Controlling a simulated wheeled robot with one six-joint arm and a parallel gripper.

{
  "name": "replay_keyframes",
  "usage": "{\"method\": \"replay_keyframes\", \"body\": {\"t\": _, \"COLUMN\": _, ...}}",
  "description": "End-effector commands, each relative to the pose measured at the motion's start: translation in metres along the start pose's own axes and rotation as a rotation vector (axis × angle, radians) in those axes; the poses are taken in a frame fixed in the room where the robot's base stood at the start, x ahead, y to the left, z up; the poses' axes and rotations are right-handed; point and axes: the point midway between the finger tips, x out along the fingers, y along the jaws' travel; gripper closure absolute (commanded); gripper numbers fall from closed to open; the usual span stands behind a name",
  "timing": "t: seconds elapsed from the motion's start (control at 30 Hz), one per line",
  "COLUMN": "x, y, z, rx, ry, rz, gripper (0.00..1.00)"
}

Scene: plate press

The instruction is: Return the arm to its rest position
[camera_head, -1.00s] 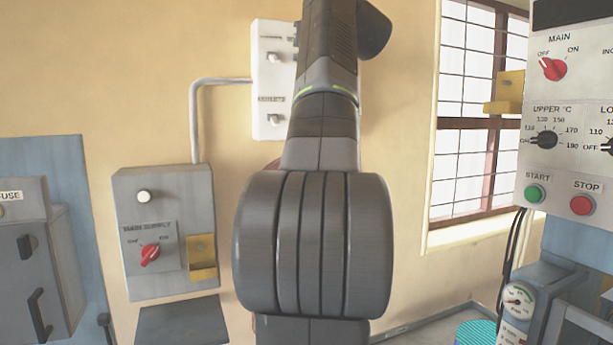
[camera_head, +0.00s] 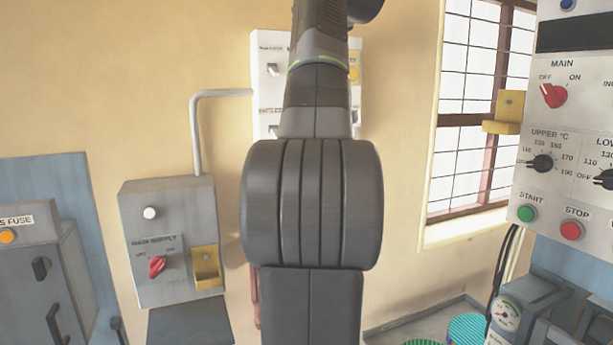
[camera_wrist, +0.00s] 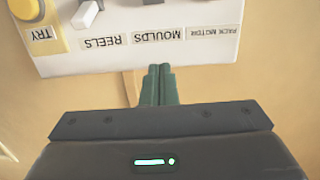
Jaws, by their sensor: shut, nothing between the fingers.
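My gripper (camera_wrist: 160,86) shows in the wrist view with its two dark green fingers together and nothing between them. I cannot tell whether the fingertips touch the panel. In the head view my raised arm fills the centre and hides the middle of the same white panel (camera_head: 268,95); the gripper itself is out of that view.
A grey main supply box (camera_head: 180,220) with a red knob is on the wall at left, near a grey fuse cabinet (camera_head: 45,275). A press control panel (camera_head: 580,130) stands at right. A barred window (camera_head: 475,110) is behind it.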

Motion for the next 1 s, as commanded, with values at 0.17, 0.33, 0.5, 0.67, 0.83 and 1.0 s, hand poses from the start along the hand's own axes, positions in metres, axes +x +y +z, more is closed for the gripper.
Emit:
{"method": "replay_keyframes", "body": {"t": 0.17, "x": -0.026, "y": 0.001, "z": 0.004, "rx": 0.0, "ry": 0.001, "rz": 0.002, "gripper": 1.0}}
{"method": "replay_keyframes", "body": {"t": 0.33, "x": -0.036, "y": 0.0, "z": 0.003, "rx": 0.0, "ry": 0.0, "rz": 0.001, "gripper": 1.0}}
{"method": "replay_keyframes", "body": {"t": 0.5, "x": -0.038, "y": 0.0, "z": 0.003, "rx": 0.0, "ry": 0.0, "rz": 0.0, "gripper": 1.0}}
{"method": "replay_keyframes", "body": {"t": 0.67, "x": -0.038, "y": 0.0, "z": 0.003, "rx": 0.0, "ry": 0.0, "rz": 0.0, "gripper": 1.0}}
{"method": "replay_keyframes", "body": {"t": 0.83, "x": -0.034, "y": 0.0, "z": 0.002, "rx": 0.0, "ry": 0.0, "rz": -0.001, "gripper": 1.0}}
{"method": "replay_keyframes", "body": {"t": 1.0, "x": -0.019, "y": 0.0, "z": 0.002, "rx": 0.001, "ry": -0.002, "rz": -0.002, "gripper": 1.0}}
